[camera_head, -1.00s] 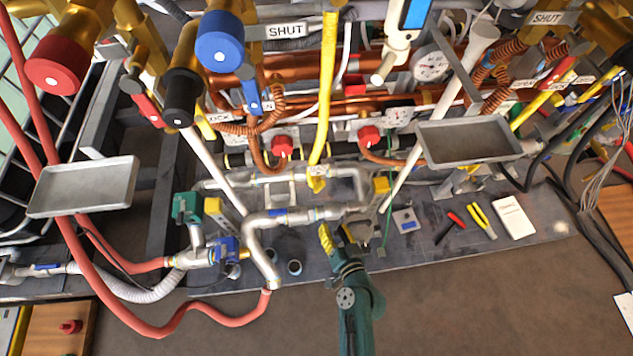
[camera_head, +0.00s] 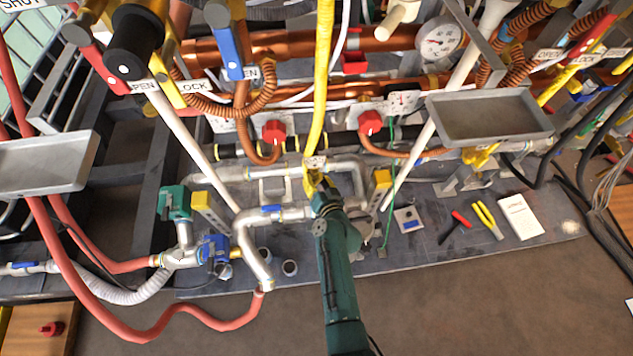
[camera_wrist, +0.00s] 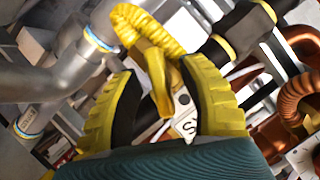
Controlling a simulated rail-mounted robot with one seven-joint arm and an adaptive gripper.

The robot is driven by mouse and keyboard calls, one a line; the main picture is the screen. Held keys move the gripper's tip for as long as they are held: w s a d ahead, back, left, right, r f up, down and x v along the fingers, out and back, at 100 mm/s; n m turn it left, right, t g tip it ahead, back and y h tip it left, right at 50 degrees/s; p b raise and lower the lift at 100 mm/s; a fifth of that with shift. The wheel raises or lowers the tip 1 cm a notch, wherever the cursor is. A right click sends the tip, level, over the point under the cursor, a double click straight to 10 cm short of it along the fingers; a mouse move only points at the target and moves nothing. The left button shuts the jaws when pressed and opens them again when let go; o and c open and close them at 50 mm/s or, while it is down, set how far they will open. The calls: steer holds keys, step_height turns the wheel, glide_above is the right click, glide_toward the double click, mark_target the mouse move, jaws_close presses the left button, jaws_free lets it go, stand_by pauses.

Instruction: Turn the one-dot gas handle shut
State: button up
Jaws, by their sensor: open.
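A yellow gas handle (camera_head: 311,182) hangs below the yellow corrugated hose (camera_head: 322,80) at the middle pipe run. In the wrist view the flat yellow handle (camera_wrist: 158,82) points down between my two fingers. In the wrist view my gripper (camera_wrist: 160,85) is open, with one yellow-padded finger on each side of the handle. I cannot tell if either finger touches it.
Silver pipes (camera_head: 260,240) run left of my gripper. A yellow block (camera_head: 379,190) stands close on the right. Red knobs (camera_head: 273,131) sit above. A grey tray (camera_head: 490,118), pliers (camera_head: 487,220) and a white pad (camera_head: 520,217) are to the right.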

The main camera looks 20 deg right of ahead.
jaws_close()
steer(key=shift+s, duration=0.1)
stand_by(0.3)
steer(key=shift+f+m+t+y, duration=0.15)
steer(key=shift+m+t+y, duration=0.15)
steer(key=shift+m+y, duration=0.35)
steer(key=shift+m+t+y, duration=0.25)
steer(key=shift+m+t, duration=0.05)
steer(key=shift+m, duration=0.65)
